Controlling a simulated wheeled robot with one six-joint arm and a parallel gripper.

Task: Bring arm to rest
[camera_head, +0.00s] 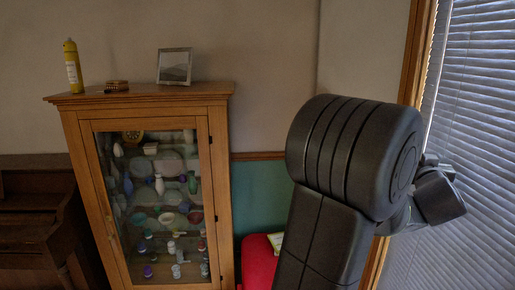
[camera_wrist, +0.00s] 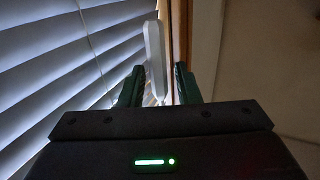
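My arm rises in the right part of the head view, its dark upper links folded in front of the wall corner and the window blind (camera_head: 470,130). A smaller dark part of my arm shows behind the big joint, beside the blind; my gripper's fingers cannot be made out there. In the wrist view my gripper (camera_wrist: 158,68) has its two dark green fingers apart. A pale upright strip shows between them; I cannot tell what it is, and it does not seem gripped. The wrist view faces the blind and a wooden window frame (camera_wrist: 179,30).
A glass-fronted wooden cabinet (camera_head: 218,180) holds several small vessels. On its top stand a yellow spray can (camera_head: 73,66), a small brown box (camera_head: 116,86) and a picture frame (camera_head: 174,66). A brown piano (camera_head: 35,215) is at left, a red seat (camera_head: 258,262) low beside my arm.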

